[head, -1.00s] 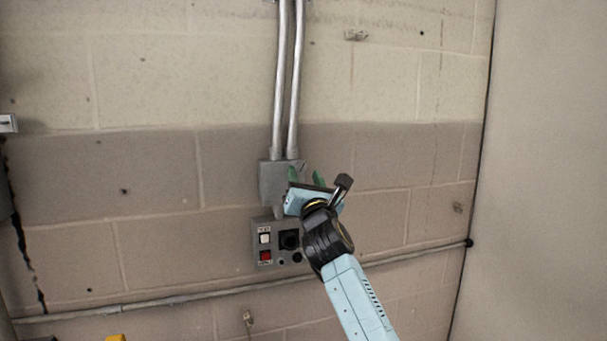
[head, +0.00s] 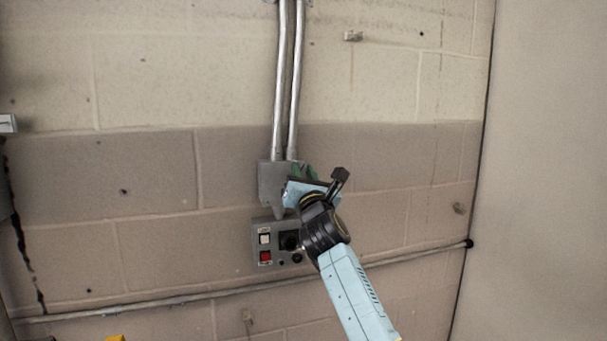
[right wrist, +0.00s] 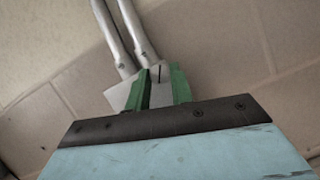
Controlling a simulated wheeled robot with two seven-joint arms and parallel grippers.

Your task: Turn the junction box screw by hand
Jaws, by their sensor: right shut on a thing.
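The grey junction box (head: 268,188) is on the block wall, below two metal conduits. It also shows behind the fingers in the right wrist view (right wrist: 119,96). My right gripper (head: 303,172) is at the box's right side, its green fingers against the front face. In the right wrist view the fingers (right wrist: 161,78) stand a little apart, with a thin dark mark on the box between them. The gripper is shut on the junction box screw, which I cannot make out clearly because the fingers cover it. My left gripper is not in view.
A grey control box (head: 262,236) with a white and a red button sits just below, partly behind my right wrist. Two conduits (head: 281,90) rise from the junction box. A thin pipe (head: 150,302) crosses the wall lower down. The wall to the right is mostly clear.

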